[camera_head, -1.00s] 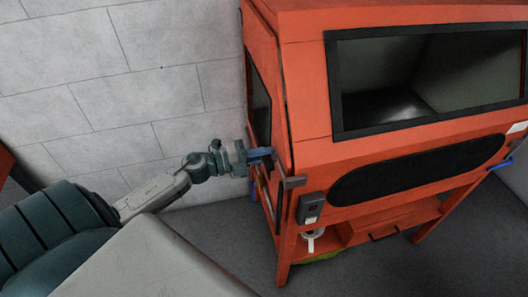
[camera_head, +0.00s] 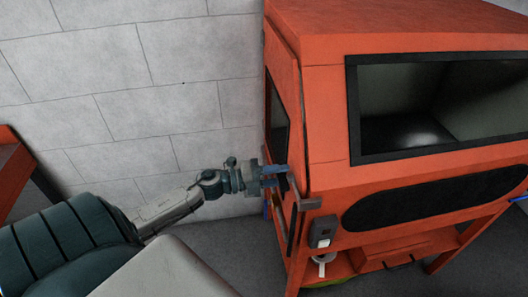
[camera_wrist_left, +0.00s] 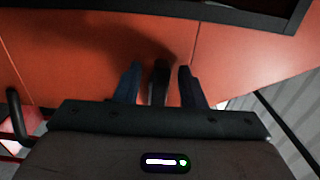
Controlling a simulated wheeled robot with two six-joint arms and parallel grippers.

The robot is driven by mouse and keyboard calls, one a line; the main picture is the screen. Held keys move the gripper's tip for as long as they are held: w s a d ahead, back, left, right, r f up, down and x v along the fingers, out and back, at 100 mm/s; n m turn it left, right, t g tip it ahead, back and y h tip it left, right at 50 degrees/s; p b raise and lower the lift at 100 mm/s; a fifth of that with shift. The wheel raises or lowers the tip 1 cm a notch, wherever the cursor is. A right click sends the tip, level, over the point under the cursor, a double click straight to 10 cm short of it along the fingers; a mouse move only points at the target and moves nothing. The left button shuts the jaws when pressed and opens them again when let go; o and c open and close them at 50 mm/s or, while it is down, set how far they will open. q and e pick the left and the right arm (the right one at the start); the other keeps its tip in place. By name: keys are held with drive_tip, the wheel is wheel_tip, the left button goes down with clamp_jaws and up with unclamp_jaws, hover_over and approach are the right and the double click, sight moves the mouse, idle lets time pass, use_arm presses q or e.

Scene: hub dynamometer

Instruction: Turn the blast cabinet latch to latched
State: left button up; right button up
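The orange blast cabinet (camera_head: 326,110) fills the right of the head view, with its side door (camera_head: 279,118) facing my left arm. My left gripper (camera_head: 277,176) is at that door, with its blue fingers toward it. In the left wrist view the two fingers (camera_wrist_left: 160,84) are apart, with a dark upright latch handle (camera_wrist_left: 158,78) between them. Narrow gaps show on both sides of the handle, so the fingers are around it and not closed on it. Its exact turn angle is hard to tell. My right gripper is out of view.
A brown bar (camera_head: 308,203) juts from the cabinet's front corner beside the gripper. A grey control box (camera_head: 322,231) hangs below it. A block wall (camera_head: 180,80) stands behind my left arm. A curved dark handle (camera_wrist_left: 17,113) shows at left in the wrist view.

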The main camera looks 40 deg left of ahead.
use_arm(q)
drive_tip(key=p+v, duration=0.1)
drive_tip(key=v, duration=0.9)
drive_tip(key=shift+s+a, duration=0.1)
drive_tip(key=shift+a, duration=0.05)
idle(0.5)
